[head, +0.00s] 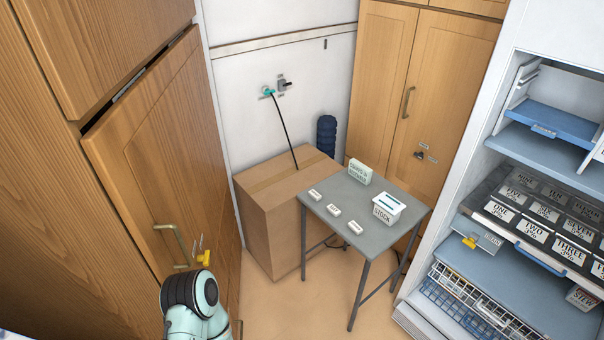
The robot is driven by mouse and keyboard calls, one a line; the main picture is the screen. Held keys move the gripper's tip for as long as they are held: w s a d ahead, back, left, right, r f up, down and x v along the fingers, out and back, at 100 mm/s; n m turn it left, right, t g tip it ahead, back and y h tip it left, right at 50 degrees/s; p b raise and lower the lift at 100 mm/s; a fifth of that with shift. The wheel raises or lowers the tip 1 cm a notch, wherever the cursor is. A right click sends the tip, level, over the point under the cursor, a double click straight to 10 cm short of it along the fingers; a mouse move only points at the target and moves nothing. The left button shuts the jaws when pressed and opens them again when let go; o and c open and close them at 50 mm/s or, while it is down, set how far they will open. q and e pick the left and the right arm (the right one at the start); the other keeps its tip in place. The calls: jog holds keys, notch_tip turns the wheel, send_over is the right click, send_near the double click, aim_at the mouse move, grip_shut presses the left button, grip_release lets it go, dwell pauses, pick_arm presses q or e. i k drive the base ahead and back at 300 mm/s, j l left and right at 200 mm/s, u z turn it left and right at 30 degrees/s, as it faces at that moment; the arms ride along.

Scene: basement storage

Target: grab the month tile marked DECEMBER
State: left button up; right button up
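Three small white tiles lie in a slanting row along the left front edge of a grey table: a far tile (315,195), a middle tile (334,210) and a near tile (355,227). Their markings are too small to read, so I cannot tell whether one says DECEMBER. The grey table (350,192) stands near the middle of the view. Part of one of my arms shows at the bottom left, well short of the table. Neither gripper is in view.
A pale green lettered block (359,171) and a white box marked STOCK (387,208) stand on the table. Wooden cabinets (165,150) flank the left; open shelves (535,150) fill the right. Floor before the table is clear.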

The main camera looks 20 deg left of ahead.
aim_at(356, 228)
jog(key=u, duration=0.15)
jog(key=i+z, duration=0.25)
jog(key=i+u, duration=0.45)
jog(key=i, duration=0.15)
